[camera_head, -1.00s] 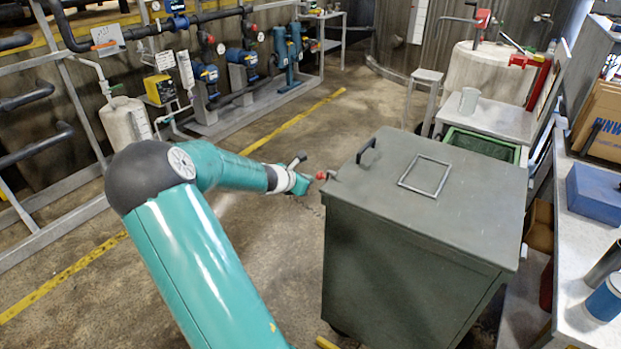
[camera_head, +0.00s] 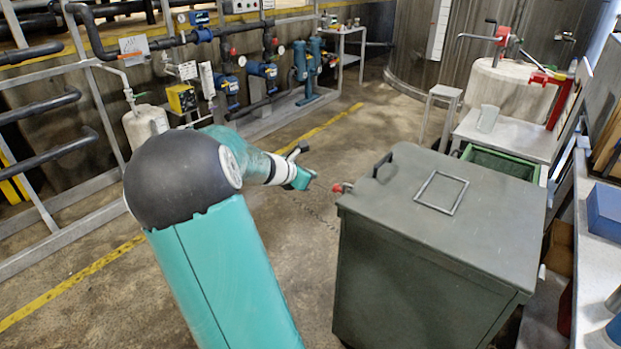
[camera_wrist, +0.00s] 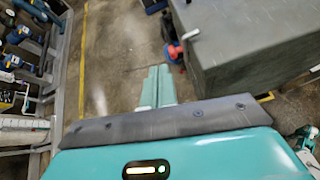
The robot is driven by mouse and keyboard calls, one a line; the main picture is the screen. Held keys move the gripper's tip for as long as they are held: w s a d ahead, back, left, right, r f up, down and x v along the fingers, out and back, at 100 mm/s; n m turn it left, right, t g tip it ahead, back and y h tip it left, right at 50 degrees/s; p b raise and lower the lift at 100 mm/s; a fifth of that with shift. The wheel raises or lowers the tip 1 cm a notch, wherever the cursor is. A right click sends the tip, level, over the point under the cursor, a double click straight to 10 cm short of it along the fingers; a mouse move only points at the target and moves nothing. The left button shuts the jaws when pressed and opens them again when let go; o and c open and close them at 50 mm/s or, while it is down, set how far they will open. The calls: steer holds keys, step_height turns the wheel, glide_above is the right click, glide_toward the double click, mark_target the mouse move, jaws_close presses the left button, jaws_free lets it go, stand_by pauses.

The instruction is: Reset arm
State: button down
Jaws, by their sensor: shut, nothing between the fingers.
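My gripper (camera_head: 306,178) is at the end of my teal arm, left of the grey-green compactor box (camera_head: 395,262), with a gap of bare floor between them. In the wrist view my gripper (camera_wrist: 159,80) shows as teal fingers lying together, shut and empty, over the concrete floor. The compactor box (camera_wrist: 245,40) stands at the upper right there. Its lid (camera_head: 490,210) is closed, with a black handle (camera_head: 382,165) and a square metal frame (camera_head: 441,191) on top.
Pipes with blue pumps (camera_head: 263,70) line the wall at the back left. A yellow floor line (camera_head: 75,283) crosses the open floor. Behind the box stand a green bin (camera_head: 500,163), a stool (camera_head: 441,97) and a bench with a mug (camera_head: 488,118). A workbench (camera_head: 598,262) edges the right.

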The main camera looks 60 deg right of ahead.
steer(key=shift+a, duration=0.1)
stand_by(0.4)
steer(key=w+a+r+m+t+y, duration=0.25)
steer(key=a+m, duration=0.25)
steer(key=a, duration=0.9)
steer(key=w+a+r+m+t+y, duration=0.2)
steer(key=w+a+m+t+y, duration=0.15)
steer(key=a, duration=1.05)
steer(key=s+a+r+m+t+y, duration=0.1)
steer(key=s+a, duration=0.3)
steer(key=a, duration=0.9)
steer(key=s+a+r+m+t+y, duration=0.1)
steer(key=s+a+m+y, duration=0.3)
steer(key=a, duration=0.9)
steer(key=shift+s+r, duration=0.45)
steer(key=shift+r, duration=0.15)
steer(key=shift+m, duration=0.25)
